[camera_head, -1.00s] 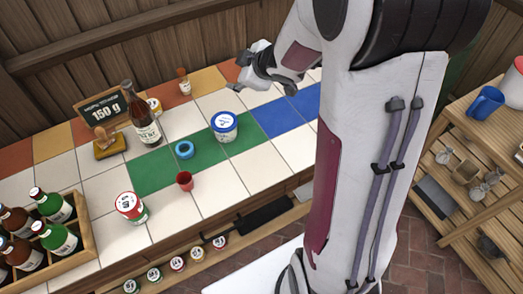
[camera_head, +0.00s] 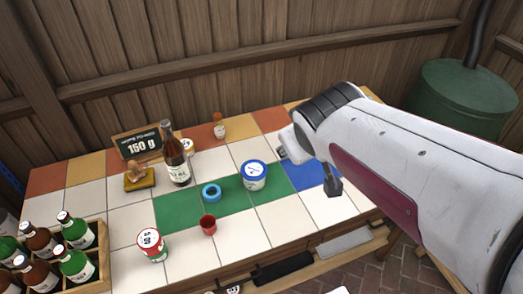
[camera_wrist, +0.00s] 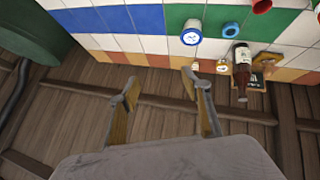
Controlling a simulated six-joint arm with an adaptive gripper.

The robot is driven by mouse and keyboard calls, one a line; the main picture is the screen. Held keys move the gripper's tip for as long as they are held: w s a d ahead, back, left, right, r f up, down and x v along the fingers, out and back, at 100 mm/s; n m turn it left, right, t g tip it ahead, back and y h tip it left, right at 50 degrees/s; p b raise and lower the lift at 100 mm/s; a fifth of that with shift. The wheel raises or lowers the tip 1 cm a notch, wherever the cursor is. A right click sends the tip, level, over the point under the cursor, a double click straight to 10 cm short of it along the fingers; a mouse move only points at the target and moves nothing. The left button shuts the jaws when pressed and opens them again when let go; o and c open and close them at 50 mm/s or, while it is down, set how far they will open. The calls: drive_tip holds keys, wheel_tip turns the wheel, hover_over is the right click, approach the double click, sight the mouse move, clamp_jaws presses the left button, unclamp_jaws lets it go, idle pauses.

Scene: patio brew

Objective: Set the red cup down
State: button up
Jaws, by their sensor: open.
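The red cup (camera_head: 208,225) stands on the white tiles near the front edge of the counter, just in front of the green tile strip. It also shows at the top right of the wrist view (camera_wrist: 262,6), partly cut off by the frame. My gripper (camera_wrist: 160,85) is open and empty in the wrist view, with its two fingers spread apart. In the head view my arm reaches in from the right, and the gripper is mostly hidden behind it near the blue tiles. It is well apart from the cup.
A blue ring (camera_head: 211,192) and a white-and-blue tub (camera_head: 254,175) stand on the green tiles. A brown bottle (camera_head: 176,157) and a "150 g" sign (camera_head: 138,146) are behind. A red-lidded tub (camera_head: 152,244) is left of the cup, beside a bottle crate (camera_head: 104,262).

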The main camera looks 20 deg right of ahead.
drive_tip(key=s+a+g+y, duration=0.1)
drive_tip(key=s+a, duration=0.3)
drive_tip(key=s, duration=0.2)
drive_tip(key=s+a+f+m+g+y, duration=0.1)
drive_tip(key=s+a+y, duration=0.1)
drive_tip(key=s+a, duration=0.2)
drive_tip(key=s, duration=0.3)
drive_tip(key=shift+s+a+m, duration=0.15)
drive_tip(key=shift+a+m, duration=0.15)
drive_tip(key=shift+a, duration=0.1)
drive_tip(key=shift+f, duration=0.1)
idle(0.4)
